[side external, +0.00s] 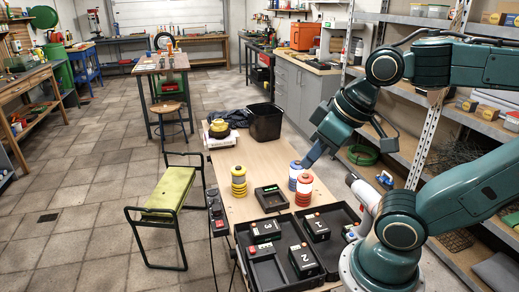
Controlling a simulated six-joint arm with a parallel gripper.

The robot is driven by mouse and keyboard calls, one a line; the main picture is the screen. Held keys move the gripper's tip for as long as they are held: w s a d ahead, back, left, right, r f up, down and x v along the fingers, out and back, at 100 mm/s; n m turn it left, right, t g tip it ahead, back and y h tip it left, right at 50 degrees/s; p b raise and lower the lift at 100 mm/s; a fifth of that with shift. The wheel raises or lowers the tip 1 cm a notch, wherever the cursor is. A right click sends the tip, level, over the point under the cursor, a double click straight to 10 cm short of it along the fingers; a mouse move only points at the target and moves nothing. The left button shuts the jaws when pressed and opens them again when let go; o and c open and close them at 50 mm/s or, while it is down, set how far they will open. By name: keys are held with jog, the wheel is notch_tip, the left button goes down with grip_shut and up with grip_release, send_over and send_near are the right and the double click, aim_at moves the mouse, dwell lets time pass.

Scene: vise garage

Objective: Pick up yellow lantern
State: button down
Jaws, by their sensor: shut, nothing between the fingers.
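The yellow lantern (238,184), a stout upright cylinder with dark bands, stands on the wooden table at its left side. My gripper (306,165) is to the right of it, pointing down-left, shut and empty. It is beside and just above a blue-topped lantern (295,172) and a red and white lantern (304,189). I cannot tell whether it touches either one. There is a clear gap between my gripper and the yellow lantern, which is fully in view.
A small black box (271,199) lies between the lanterns. Black trays (263,278) with several numbered boxes fill the near end. A black bin (265,122) and a yellow and black object (219,128) are at the far end. The middle of the wooden table (262,163) is clear.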

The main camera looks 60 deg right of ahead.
dwell(0.3)
jog(key=shift+c, duration=2.1)
grip_release()
jog(key=shift+w, duration=0.1)
